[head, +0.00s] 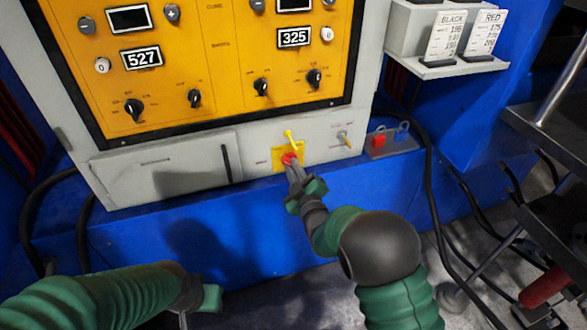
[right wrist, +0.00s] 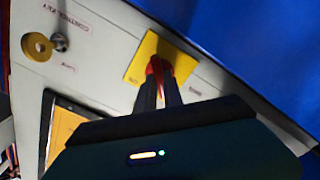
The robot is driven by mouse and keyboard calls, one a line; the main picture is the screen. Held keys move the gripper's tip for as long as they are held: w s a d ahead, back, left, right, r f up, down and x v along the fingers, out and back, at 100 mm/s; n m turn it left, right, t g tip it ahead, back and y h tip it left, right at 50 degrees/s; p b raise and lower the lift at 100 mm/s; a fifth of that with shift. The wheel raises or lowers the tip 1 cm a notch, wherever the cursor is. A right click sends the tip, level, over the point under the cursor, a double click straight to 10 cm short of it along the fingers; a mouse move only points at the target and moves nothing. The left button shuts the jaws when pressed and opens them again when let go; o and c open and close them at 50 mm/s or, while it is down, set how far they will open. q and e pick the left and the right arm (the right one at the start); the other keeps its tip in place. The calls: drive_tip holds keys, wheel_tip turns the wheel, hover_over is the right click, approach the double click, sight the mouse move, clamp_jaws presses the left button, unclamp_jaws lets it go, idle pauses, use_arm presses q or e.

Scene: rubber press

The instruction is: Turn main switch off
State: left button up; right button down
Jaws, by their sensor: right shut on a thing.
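The main switch is a red knob (head: 289,158) on a yellow square plate (head: 276,163), set in the grey lower panel of the cabinet. My right gripper (head: 292,166) is at the switch, with its fingers shut on the red knob. The right wrist view shows the red knob (right wrist: 157,68) between the dark fingertips, in front of the yellow plate (right wrist: 143,60). The fingers hide part of the knob. My left gripper (head: 210,298) is low at the left, away from the panel; its fingers are not clear.
Above is an orange control panel (head: 205,70) with dials and displays.

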drive_tip(key=shift+s+a+f, duration=0.1)
drive_tip(key=shift+a+f, duration=0.05)
drive_tip(key=shift+f, duration=0.1)
drive_tip(key=c, duration=1.8)
unclamp_jaws()
drive_tip(key=o, duration=0.3)
drive_tip(key=shift+r, duration=0.15)
drive_tip(key=shift+o, duration=0.2)
drive_tip(key=shift+s, duration=0.3)
drive_tip(key=p+v, duration=0.4)
drive_tip(key=v, duration=1.2)
